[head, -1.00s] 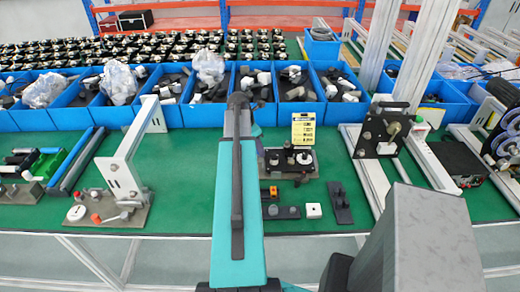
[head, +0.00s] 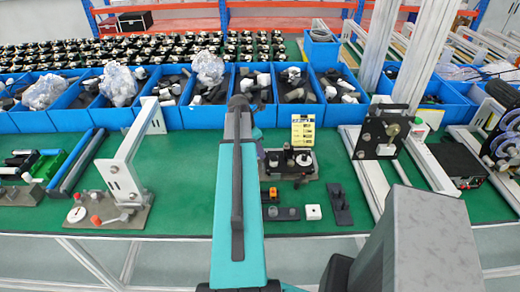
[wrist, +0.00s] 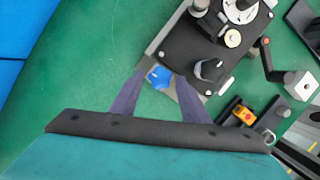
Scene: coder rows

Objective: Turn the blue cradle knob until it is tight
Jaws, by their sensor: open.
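The blue knob (wrist: 158,77) shows in the wrist view at the edge of a grey base plate, beside a black fixture (wrist: 215,45) with dials and a knob on top. My gripper (wrist: 162,75) is open. Its two dark fingers reach toward the blue knob, one tip on either side of it in the picture; I cannot tell whether they touch it. In the head view the fixture (head: 290,162) stands right of my arm, which hides the blue knob and my gripper there.
Blue bins (head: 190,112) of parts line the back of the green table. A yellow card (head: 303,130) stands behind the fixture. An orange-and-black part (head: 270,194), a white block (head: 313,212) and a black bracket (head: 340,204) lie in front. A white bracket stand (head: 122,176) is at left.

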